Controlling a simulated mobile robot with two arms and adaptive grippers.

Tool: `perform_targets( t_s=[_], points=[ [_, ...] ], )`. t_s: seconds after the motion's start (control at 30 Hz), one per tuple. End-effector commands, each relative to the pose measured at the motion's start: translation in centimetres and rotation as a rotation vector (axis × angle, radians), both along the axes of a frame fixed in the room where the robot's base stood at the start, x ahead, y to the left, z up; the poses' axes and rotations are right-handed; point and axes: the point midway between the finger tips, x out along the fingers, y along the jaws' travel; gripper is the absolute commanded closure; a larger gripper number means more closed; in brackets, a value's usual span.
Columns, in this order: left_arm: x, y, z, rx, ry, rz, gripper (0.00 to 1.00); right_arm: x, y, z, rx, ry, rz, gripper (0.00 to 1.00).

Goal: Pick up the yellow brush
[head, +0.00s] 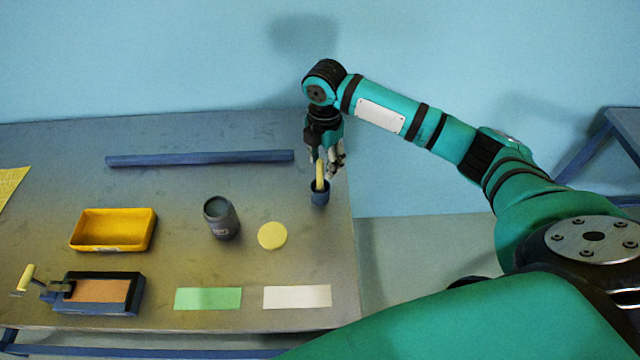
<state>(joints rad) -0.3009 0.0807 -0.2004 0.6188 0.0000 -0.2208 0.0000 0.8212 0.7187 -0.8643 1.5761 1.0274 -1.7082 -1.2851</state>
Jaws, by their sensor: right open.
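The yellow brush (320,178) stands upright in a small dark blue cup (320,198) near the right edge of the table. Only its yellow handle shows; its lower end is hidden in the cup. My right gripper (328,167) is open and points down at the handle from above. Its fingers are close around or beside the top of the handle; I cannot tell whether they touch it. My left gripper is not in view.
On the table (180,180) are a blue bar (200,158), a yellow tray (90,243), a grey canister (221,220), a yellow disc (272,236), a green sheet (208,299), a white sheet (297,296) and a dark block with a crank (100,292). The table's right edge is near the cup.

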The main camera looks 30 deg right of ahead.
Motion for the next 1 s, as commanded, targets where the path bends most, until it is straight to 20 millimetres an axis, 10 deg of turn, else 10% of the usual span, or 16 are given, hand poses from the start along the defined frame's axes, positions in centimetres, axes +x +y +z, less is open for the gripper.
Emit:
perform_targets(
  t_s=[0.7, 1.0],
  points=[
    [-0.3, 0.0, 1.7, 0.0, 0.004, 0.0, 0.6, 0.2, 0.8, -5.5, -0.001, -0.001, 0.001, 0.55],
    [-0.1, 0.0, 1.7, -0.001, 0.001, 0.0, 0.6, 0.2, 0.9, -5.4, -0.001, -0.001, 0.001, 0.92]
  ],
)
